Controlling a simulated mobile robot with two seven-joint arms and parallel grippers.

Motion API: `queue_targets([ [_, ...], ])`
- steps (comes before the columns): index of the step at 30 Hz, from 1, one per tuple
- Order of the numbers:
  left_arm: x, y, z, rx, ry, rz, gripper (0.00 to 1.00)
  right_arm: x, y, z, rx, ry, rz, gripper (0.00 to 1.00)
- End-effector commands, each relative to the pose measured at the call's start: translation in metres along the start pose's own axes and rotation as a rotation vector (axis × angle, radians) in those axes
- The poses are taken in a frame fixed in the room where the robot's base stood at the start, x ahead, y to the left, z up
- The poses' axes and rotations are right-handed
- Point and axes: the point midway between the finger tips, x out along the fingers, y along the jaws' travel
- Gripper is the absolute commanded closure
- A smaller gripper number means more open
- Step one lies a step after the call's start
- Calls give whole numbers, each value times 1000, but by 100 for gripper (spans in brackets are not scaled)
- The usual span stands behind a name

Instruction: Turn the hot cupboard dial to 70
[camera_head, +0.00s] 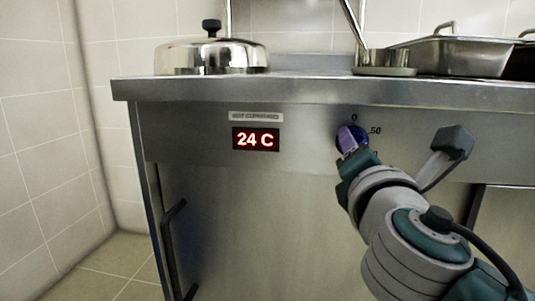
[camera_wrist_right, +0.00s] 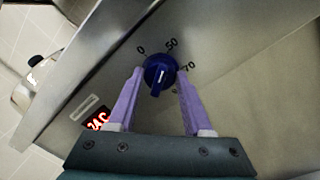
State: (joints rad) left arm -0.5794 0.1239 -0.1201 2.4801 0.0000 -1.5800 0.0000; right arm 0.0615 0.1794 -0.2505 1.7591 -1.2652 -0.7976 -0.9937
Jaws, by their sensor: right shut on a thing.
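The hot cupboard dial (camera_head: 341,141) is a dark blue round knob on the steel front panel, with 0 above it and 50 to its upper right. In the right wrist view the dial (camera_wrist_right: 158,66) shows a raised bar with a white line, and the marks 0, 50 and 70 around it. I cannot tell surely which mark the line points to. My right gripper (camera_wrist_right: 158,88) has its two lilac fingers on either side of the dial, shut on it. The red display (camera_head: 256,139) reads 24 C. My left gripper is not in view.
A label plate (camera_head: 256,117) sits above the display. The cupboard's dark door handle (camera_head: 172,245) is at the lower left. On the worktop (camera_head: 300,90) stand a domed steel lid (camera_head: 212,57) and a steel pan (camera_head: 455,57). Tiled floor is clear at the left.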

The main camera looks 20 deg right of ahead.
Motion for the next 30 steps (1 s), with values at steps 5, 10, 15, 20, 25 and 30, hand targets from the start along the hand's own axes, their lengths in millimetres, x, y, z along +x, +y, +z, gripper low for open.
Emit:
queue_targets([
  [5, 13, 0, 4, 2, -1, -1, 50, 0, -2, -2, 171, -13, -1, 100],
  [10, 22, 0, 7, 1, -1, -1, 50, 0, -2, -2, 332, -25, -4, 100],
  [15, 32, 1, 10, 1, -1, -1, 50, 0, -2, -3, 493, -36, -6, 100],
  [20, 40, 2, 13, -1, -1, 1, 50, 0, -2, -3, 644, -47, -9, 100],
  [25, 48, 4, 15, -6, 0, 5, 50, 0, -1, -3, 793, -57, -10, 100],
  [30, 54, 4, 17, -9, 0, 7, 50, 0, 0, -3, 917, -66, -11, 100],
])
